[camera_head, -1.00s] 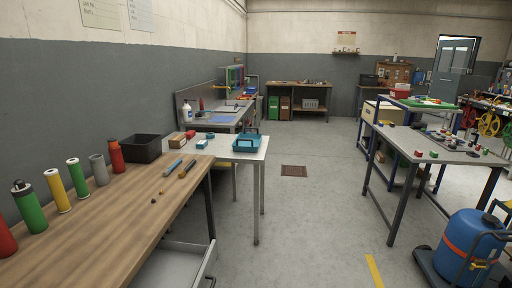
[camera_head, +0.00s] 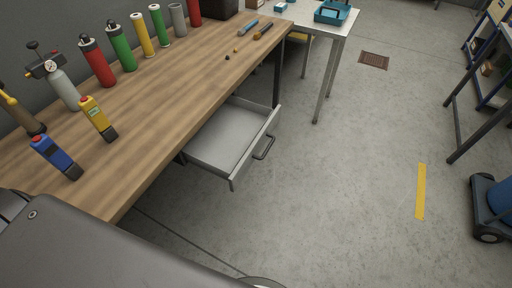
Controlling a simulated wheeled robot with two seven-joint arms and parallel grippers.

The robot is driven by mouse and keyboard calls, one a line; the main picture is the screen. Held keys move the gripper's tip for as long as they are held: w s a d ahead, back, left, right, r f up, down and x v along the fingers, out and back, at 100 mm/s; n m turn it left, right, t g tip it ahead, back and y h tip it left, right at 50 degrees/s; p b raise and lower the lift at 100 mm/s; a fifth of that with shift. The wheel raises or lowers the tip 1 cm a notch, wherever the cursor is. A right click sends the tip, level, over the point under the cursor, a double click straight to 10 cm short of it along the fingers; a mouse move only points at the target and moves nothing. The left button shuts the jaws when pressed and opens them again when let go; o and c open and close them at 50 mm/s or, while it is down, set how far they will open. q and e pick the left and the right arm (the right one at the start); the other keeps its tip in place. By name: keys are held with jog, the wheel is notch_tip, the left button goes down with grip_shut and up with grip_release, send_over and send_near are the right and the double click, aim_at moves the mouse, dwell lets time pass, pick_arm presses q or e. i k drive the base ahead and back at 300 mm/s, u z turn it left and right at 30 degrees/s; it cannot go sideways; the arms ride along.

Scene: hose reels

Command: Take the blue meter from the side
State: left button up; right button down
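An open, empty grey drawer (camera_head: 226,138) juts from the bench front. Behind the meters stand a grey bottle with a gauge (camera_head: 63,88), a red cylinder (camera_head: 97,62) and several others. A white table (camera_head: 318,22) adjoins beyond.

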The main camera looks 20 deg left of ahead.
aim_at(47, 148)
jog(key=u, duration=2.3)
